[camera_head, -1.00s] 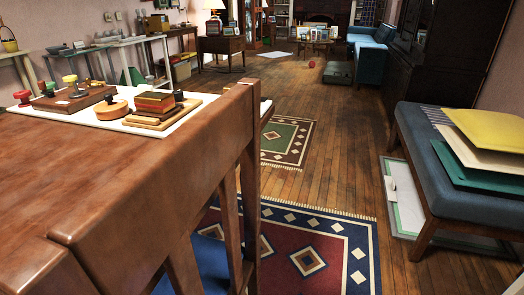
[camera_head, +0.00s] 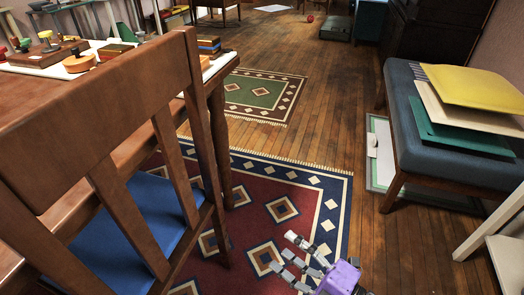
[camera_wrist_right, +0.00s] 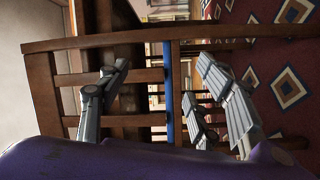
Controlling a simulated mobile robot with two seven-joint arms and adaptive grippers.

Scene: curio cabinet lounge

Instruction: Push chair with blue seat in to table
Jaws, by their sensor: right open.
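The chair with the blue seat (camera_head: 152,215) stands at the left, its slatted wooden back towards me. Its seat reaches close to the brown wooden table (camera_head: 30,100), whose top shows behind the chair back. My right gripper (camera_head: 296,255), purple with grey fingers, is low at the bottom, right of the chair and apart from it, over the rug. In the right wrist view the fingers (camera_wrist_right: 165,100) are spread and empty, with the chair's back slats (camera_wrist_right: 70,80) and thin blue seat edge (camera_wrist_right: 169,95) beyond them. My left gripper is out of view.
A blue-and-red patterned rug (camera_head: 330,213) lies under the chair, and a green rug (camera_head: 262,92) lies beyond. A blue padded bench (camera_head: 405,110) with coloured folders (camera_head: 475,85) stands at the right. A pale wooden stand (camera_head: 490,235) is at lower right. Bare floor lies between.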

